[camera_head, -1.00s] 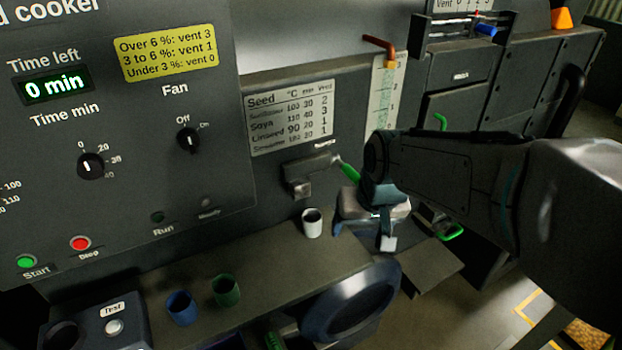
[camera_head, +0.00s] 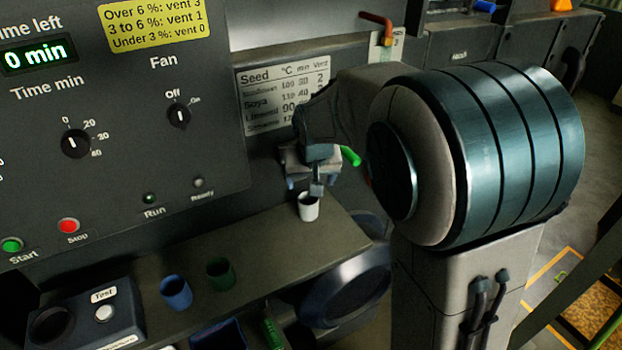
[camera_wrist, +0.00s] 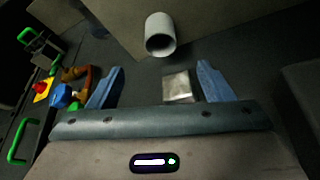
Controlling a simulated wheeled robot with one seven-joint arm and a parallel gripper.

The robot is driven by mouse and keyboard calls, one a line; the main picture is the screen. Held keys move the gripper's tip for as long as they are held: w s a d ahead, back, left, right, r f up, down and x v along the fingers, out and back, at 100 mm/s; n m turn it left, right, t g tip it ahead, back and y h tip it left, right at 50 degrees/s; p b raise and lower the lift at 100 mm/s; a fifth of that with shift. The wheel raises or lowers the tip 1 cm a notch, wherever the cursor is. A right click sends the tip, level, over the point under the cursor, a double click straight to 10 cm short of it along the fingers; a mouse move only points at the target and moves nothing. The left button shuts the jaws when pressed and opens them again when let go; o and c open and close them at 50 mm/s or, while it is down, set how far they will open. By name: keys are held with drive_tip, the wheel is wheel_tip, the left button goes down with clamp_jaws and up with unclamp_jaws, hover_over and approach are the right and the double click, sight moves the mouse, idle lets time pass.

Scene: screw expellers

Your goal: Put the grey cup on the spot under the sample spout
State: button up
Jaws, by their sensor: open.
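The grey cup (camera_head: 308,208) stands upright on the dark ledge (camera_head: 265,250), near its back edge, close to where the sample spout showed earlier. My gripper (camera_head: 312,183) is open and empty, just above and behind the cup, and covers the spout in the head view. In the wrist view the cup (camera_wrist: 160,35) lies beyond my open fingertips (camera_wrist: 161,66), not between them. A pale metal block (camera_wrist: 178,87), perhaps the spout, shows between the fingers. Whether the cup is on the marked spot is hidden.
A blue cup (camera_head: 176,293) and a green cup (camera_head: 220,274) stand on the ledge to the left. A green lever handle (camera_head: 351,156) sticks out right beside my gripper. The cooker panel (camera_head: 110,130) rises behind. A test box (camera_head: 85,318) is at front left.

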sight(308, 202)
drive_tip(key=b+x, duration=0.1)
drive_tip(key=x, duration=1.3)
drive_tip(key=shift+s, duration=0.1)
drive_tip(key=shift+r, duration=0.1)
drive_tip(key=c, duration=1)
